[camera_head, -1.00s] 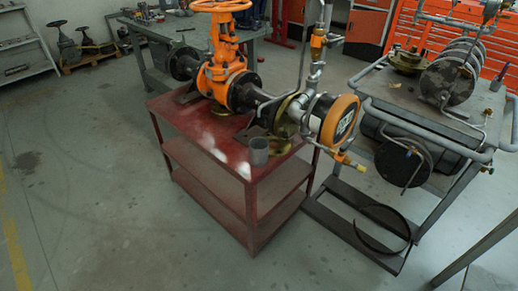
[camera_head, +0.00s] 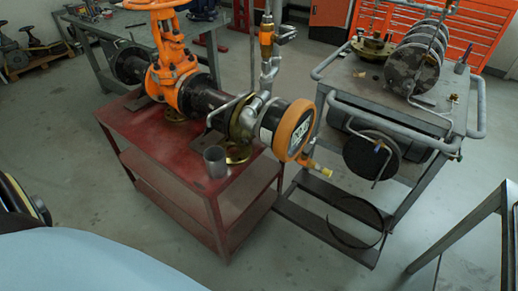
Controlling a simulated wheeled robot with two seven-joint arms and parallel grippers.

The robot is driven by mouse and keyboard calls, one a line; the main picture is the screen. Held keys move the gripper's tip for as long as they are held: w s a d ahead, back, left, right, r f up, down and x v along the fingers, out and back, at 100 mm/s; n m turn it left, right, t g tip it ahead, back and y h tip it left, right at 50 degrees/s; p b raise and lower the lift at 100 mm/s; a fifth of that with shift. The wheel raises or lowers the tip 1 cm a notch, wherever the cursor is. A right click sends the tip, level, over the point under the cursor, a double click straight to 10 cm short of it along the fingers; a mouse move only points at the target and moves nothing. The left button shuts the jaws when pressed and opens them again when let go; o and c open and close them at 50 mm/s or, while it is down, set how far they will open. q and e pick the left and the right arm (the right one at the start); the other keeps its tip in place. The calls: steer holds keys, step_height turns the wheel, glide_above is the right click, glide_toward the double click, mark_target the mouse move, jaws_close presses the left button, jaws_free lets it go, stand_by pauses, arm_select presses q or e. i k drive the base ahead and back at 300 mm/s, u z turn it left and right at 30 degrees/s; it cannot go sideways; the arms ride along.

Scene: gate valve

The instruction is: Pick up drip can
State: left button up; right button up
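The drip can (camera_head: 215,162) is a small grey open-topped cylinder. It stands upright on the red bench top (camera_head: 185,185), near its front edge. The orange gate valve (camera_head: 170,70) and its dark pipe are behind it, and a round gauge-like unit with an orange rim (camera_head: 292,130) is to its right. Neither of my grippers shows in the head view. A pale blue rounded surface and a dark round part at the lower left look like parts of my own body.
A grey cart (camera_head: 400,95) with discs and rails stands to the right, with a low shelf (camera_head: 330,225) holding a black ring. A grey workbench (camera_head: 130,25) is behind. A metal frame (camera_head: 460,230) is at the lower right. Open floor lies in front of the red bench.

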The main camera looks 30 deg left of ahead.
mark_target(215, 157)
steer(key=z, duration=0.1)
steer(key=i, duration=0.65)
steer(key=u, duration=0.75)
steer(key=i, duration=0.45)
steer(key=u, duration=0.55)
